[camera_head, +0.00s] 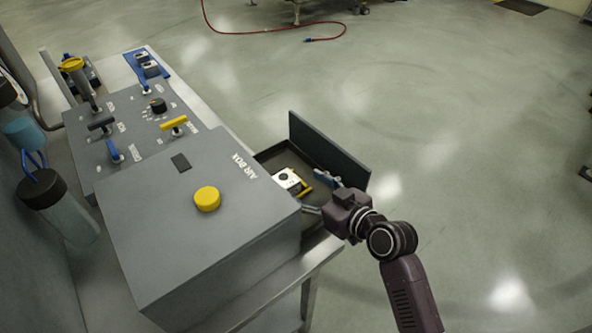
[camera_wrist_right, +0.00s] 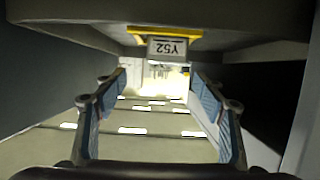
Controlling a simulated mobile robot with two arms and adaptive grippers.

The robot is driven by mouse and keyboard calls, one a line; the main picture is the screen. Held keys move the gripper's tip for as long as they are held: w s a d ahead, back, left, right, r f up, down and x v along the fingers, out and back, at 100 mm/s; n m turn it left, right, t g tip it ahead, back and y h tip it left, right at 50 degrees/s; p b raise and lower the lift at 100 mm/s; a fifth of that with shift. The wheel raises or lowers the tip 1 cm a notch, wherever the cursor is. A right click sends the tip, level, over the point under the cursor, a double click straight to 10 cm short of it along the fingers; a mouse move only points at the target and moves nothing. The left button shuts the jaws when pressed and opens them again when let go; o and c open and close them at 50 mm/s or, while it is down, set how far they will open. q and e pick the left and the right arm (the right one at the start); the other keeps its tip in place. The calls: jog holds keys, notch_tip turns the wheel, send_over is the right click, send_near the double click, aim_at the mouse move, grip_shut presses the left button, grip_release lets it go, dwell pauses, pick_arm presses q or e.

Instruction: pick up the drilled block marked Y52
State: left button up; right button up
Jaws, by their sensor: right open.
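The drilled block (camera_head: 285,178) shows in the head view as a small pale block with a dark hole, lying in an open dark tray (camera_head: 268,155) beside the AIR BOX housing. A yellow piece lies against its side. My right gripper (camera_head: 318,193) is open at the tray, close to the block. In the wrist view its two blue-padded fingers (camera_wrist_right: 158,92) stand apart with nothing gripped between them. My left gripper is out of view.
An upright dark panel (camera_head: 330,150) stands along the tray's far right side. The grey AIR BOX housing (camera_head: 230,245) with a yellow button borders the tray on the left. A control panel (camera_head: 135,125) with levers lies beyond. Open floor is to the right.

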aim_at(288, 181)
jog(key=shift+w+a+f, duration=0.6)
jog(key=shift+a+f, duration=0.1)
jog(key=shift+w+a+f+p, duration=0.1)
jog(key=shift+w+a+p, duration=0.15)
jog(key=shift+a+p, duration=0.15)
jog(key=p+x, duration=0.1)
jog(key=x, duration=0.3)
jog(key=shift+f, duration=0.1)
jog(key=shift+w+a+f, duration=0.2)
jog(key=c, duration=1.6)
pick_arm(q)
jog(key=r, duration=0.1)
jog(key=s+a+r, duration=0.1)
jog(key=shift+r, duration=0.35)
pick_arm(e)
jog(key=shift+r, duration=0.1)
